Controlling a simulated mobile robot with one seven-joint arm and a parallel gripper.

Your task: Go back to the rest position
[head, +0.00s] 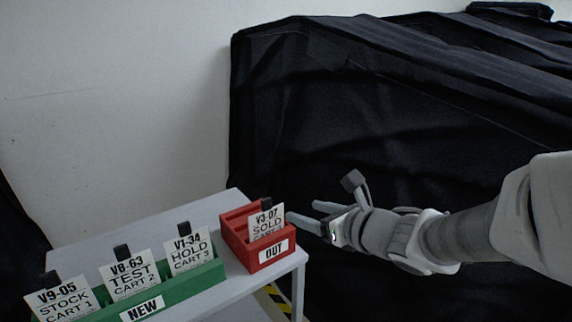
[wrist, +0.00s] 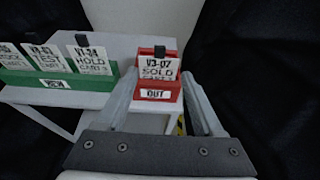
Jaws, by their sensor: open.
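My gripper (head: 307,217) is open and reaches in from the right, just right of the red box marked OUT (head: 241,256). A white card reading V3-07 SOLD (head: 265,222), with a black clip on top, stands in the red box. In the wrist view, my open fingers (wrist: 158,92) frame the lower part of the red box (wrist: 174,106) and the card (wrist: 158,68). Nothing shows held between the fingers. From these views I cannot tell exactly how far the fingertips are from the box.
A green box marked NEW (head: 185,290) holds three clipped cards: V9-05 STOCK (head: 62,300), V8-63 TEST (head: 130,275) and V1-34 HOLD (head: 188,250). Both boxes stand on a grey table (head: 150,235). A black-draped cart (head: 300,110) fills the space behind my arm.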

